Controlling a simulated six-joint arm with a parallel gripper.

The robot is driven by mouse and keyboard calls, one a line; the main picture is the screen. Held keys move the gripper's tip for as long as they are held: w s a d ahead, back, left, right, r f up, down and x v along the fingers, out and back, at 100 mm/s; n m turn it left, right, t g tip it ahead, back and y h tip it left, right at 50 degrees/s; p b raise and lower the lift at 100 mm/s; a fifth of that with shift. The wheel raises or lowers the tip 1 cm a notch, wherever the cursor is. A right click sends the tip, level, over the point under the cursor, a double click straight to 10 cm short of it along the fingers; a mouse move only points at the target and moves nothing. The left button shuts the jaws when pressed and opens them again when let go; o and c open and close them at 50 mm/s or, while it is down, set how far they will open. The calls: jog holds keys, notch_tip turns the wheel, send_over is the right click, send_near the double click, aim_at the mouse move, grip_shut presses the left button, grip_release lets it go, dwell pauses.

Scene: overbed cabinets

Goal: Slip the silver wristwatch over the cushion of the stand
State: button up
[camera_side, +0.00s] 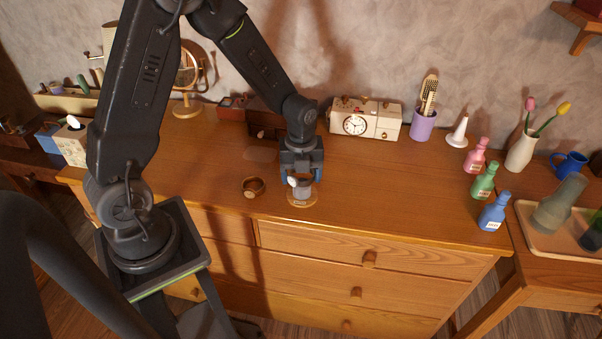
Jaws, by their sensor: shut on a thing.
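My gripper (301,179) points down over the front middle of the wooden dresser top. It is shut on a small silver thing, which looks like the silver wristwatch (301,186). The watch is directly above or at a small stand (302,202) with a pale round base near the dresser's front edge. The fingers hide most of the stand's upper part. I cannot tell whether the band is around the cushion or just above it. A brown and gold watch (253,187) lies on the top just left of the stand.
A white clock box (365,119) and a purple brush cup (423,125) stand at the back. A dark box (265,122) is behind my gripper. Pink, green and blue bottles (493,212) stand at the right. The top between stand and bottles is clear.

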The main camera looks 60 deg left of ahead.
aim_at(301, 188)
jog(key=shift+f, duration=2.7)
jog(key=o, duration=1)
notch_tip(301, 188, up, 14)
jog(key=shift+f, duration=0.1)
